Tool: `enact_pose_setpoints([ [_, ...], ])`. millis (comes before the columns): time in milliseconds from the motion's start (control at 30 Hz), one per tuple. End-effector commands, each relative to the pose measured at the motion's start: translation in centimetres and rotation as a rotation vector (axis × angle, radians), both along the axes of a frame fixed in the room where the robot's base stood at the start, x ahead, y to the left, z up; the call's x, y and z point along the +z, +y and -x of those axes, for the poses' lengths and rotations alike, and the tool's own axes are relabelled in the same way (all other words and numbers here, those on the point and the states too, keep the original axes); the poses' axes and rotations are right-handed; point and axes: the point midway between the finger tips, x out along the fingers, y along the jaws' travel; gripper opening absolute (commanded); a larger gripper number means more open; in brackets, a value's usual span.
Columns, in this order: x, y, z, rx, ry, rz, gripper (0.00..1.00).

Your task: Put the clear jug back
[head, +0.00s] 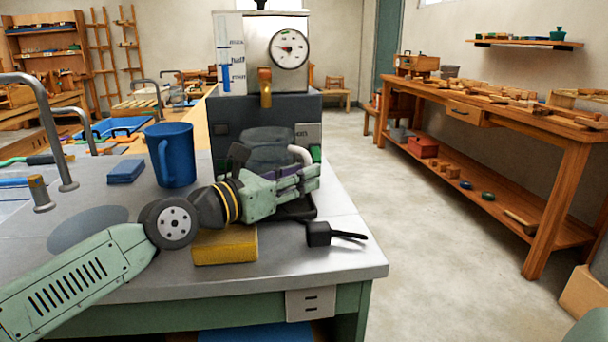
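The clear jug (266,148) stands in the open bay of the dark-fronted machine (232,110), under its spout. It looks upright; a pale curved handle (301,153) shows at its right. My gripper (312,180) is in front of the jug's lower part, pointing right, with its fingers just below the handle. The fingers and wrist hide the jug's base and part of the black tray (300,210). I cannot tell whether the fingers touch the jug or how far apart they are.
A blue mug (172,155) and a blue block (126,172) stand left of my wrist. A yellow sponge (225,246) lies beneath it. A black-handled tool (320,234) lies near the counter's right edge. Bare counter (335,262) shows at the front right.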

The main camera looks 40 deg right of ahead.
Motion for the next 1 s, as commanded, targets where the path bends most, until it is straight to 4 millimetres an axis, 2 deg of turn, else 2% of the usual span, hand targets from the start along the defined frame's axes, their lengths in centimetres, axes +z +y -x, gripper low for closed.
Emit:
enact_pose_setpoints([
  [200, -0.2, 5.1, 0.1, 0.005, 0.003, 0.004, 0.31],
  [433, -0.1, 9.1, 0.4, 0.002, 0.002, 0.002, 0.31],
  [600, 0.0, 10.3, 0.6, 0.001, 0.001, 0.001, 0.31],
  [867, 0.1, 10.5, 0.6, 0.000, 0.001, 0.001, 0.31],
  [967, 1.3, 10.7, 1.2, -0.008, 0.004, 0.036, 0.31],
  [1000, 2.4, 10.9, 1.7, -0.016, 0.006, 0.067, 0.31],
])
